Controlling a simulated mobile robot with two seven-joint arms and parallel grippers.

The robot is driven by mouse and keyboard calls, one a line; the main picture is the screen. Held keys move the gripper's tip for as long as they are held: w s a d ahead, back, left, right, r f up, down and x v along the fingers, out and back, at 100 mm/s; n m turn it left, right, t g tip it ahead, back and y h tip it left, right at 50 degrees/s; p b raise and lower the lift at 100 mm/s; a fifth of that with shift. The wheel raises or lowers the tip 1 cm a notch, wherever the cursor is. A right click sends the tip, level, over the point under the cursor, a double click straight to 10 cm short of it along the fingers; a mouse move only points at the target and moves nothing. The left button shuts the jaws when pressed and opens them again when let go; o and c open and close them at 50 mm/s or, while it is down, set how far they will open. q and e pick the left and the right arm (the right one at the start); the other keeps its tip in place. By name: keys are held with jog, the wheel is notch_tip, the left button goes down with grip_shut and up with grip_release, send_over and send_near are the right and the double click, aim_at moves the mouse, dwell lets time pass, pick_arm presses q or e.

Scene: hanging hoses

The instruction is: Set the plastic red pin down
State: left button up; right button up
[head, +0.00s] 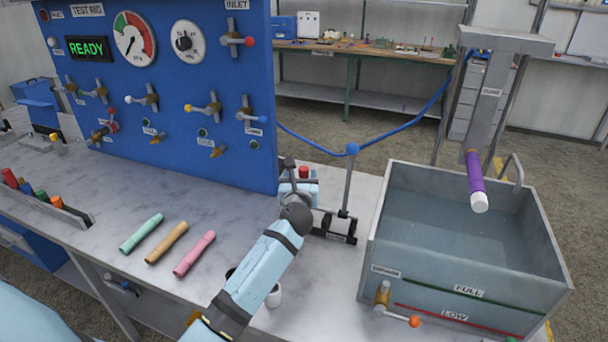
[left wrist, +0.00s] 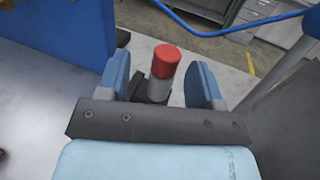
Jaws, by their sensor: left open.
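The red pin (left wrist: 165,62) has a red top and a grey lower body. In the left wrist view it stands between the two blue fingers of my left gripper (left wrist: 160,84), with a visible gap on either side. A dark block hides or surrounds its lower end; I cannot tell which. In the head view only the pin's red top (head: 303,172) shows, beyond the wrist. My right gripper is not in view.
A black labelled stand (head: 336,232) with a blue-topped post is close right of the gripper. The blue test panel (head: 240,130) rises on the left. A water tank (head: 455,240) stands at right. Green, tan and pink sticks (head: 166,243) lie on the bench.

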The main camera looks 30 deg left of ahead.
aim_at(304, 172)
pick_arm(q)
jog(key=x, duration=0.5)
jog(key=shift+w+d+r, duration=0.1)
jog(key=shift+w+d, duration=0.1)
jog(key=shift+d, duration=0.25)
jog(key=shift+w+a, duration=0.25)
jog(key=shift+c, duration=0.3)
jog(key=c, duration=1)
